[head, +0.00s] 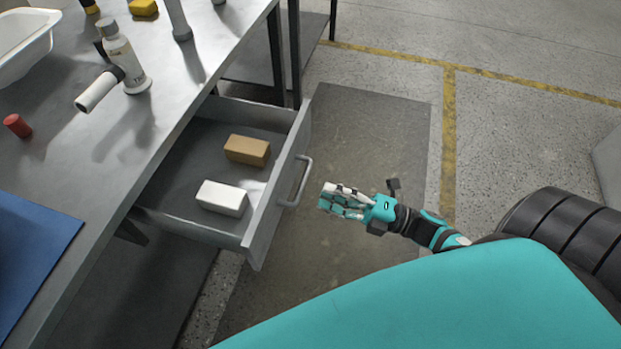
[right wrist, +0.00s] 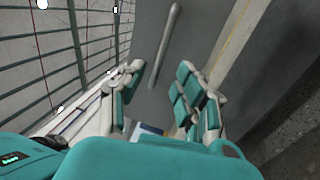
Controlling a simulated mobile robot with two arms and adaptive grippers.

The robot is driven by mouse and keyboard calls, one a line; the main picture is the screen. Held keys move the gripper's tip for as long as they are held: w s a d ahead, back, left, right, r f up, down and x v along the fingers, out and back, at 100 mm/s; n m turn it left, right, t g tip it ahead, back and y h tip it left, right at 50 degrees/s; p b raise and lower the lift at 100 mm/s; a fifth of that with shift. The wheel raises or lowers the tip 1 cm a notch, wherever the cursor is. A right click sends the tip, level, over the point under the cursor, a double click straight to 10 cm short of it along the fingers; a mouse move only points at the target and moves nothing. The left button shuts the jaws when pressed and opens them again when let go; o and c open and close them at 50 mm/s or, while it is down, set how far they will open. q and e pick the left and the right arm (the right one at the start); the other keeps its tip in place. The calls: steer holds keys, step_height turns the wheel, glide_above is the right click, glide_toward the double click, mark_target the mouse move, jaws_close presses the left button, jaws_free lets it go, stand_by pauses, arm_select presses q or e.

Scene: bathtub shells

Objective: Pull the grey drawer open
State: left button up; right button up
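The grey drawer (head: 268,222) stands pulled out from under the metal workbench in the head view. Its bar handle (head: 303,180) is on the front panel and also shows in the right wrist view (right wrist: 166,45). A tan block (head: 247,150) and a white block (head: 222,198) lie inside the drawer. My right gripper (head: 327,197) is just right of the handle, apart from it. In the right wrist view its fingers (right wrist: 160,80) are spread with nothing held, and the handle is beyond their tips. My left gripper is not in view.
The workbench (head: 60,175) carries a white bottle (head: 122,60), a red cylinder (head: 17,126), a blue mat (head: 30,250) and a white tub (head: 25,45). A dark floor mat (head: 370,125) lies beneath my right gripper. The floor to the right is largely clear, with yellow lines.

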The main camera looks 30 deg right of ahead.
steer(key=v, duration=0.5)
stand_by(0.4)
